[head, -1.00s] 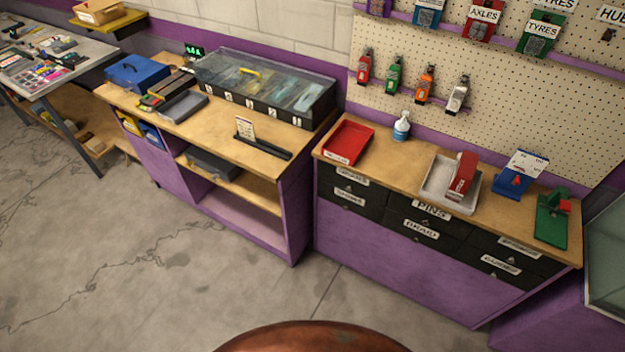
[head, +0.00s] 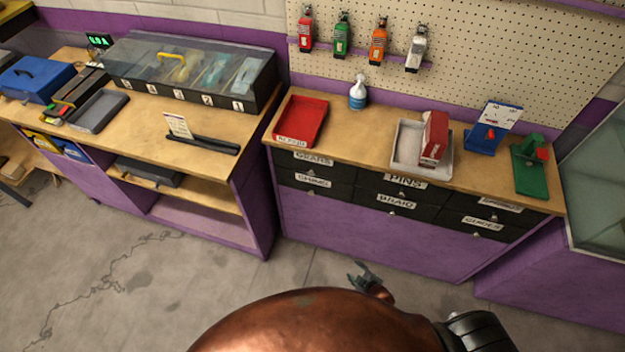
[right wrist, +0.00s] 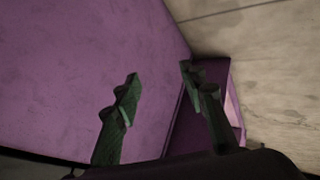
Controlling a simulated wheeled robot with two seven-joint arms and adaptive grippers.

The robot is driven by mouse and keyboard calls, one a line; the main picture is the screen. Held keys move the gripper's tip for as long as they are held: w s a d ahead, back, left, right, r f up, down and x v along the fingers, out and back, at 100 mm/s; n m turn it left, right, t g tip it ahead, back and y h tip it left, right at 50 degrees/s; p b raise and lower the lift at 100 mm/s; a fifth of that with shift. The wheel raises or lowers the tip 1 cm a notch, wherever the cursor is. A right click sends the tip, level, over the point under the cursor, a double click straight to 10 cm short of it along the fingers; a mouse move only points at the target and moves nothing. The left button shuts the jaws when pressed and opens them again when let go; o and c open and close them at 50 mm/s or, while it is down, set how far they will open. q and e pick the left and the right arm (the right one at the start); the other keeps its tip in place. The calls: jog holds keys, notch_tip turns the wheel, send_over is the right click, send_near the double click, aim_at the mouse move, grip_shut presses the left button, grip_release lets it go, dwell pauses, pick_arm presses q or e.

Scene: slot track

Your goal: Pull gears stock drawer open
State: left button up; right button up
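The gears drawer (head: 336,172) is a black drawer front in the upper left of the black drawer block, with a white label and a small knob. It looks flush with its neighbours. My right gripper (head: 368,277) is low in front of the purple cabinet panel, below and apart from the drawer. In the right wrist view my right gripper (right wrist: 160,73) has its two dark green fingers spread, with nothing between them. The purple panel (right wrist: 75,70) fills the left of that view, and no drawer shows there. My left gripper is not in view.
A red tray (head: 301,120), a spray bottle (head: 358,94) and a pale tray (head: 405,160) with a red box stand on the bench top. A second purple bench (head: 262,190) stands to the left, with a narrow gap between. The floor (head: 170,290) in front is clear.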

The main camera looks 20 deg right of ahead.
jog(key=w+a+r+n+t+y+b, duration=0.1)
jog(key=w+a+r+n+t+b, duration=0.1)
jog(key=w+r, duration=0.5)
jog(key=w+a+r+n+t+b, duration=0.2)
jog(key=w+r+n, duration=0.1)
jog(key=w+r, duration=0.4)
jog(key=n+t+y+b, duration=0.2)
jog(key=n+t+b, duration=0.3)
jog(key=n, duration=0.1)
send_near(312, 175)
jog(key=w, duration=0.4)
jog(key=w+a, duration=0.1)
jog(key=w, duration=0.2)
jog(key=shift+w+a, duration=0.2)
jog(key=shift+w, duration=0.05)
jog(key=shift+w+a+r+b, duration=0.15)
jog(key=shift+w+b, duration=0.2)
jog(key=shift+w, duration=0.45)
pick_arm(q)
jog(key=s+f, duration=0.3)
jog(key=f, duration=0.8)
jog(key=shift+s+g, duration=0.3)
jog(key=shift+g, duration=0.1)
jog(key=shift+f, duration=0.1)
pick_arm(e)
grip_shut()
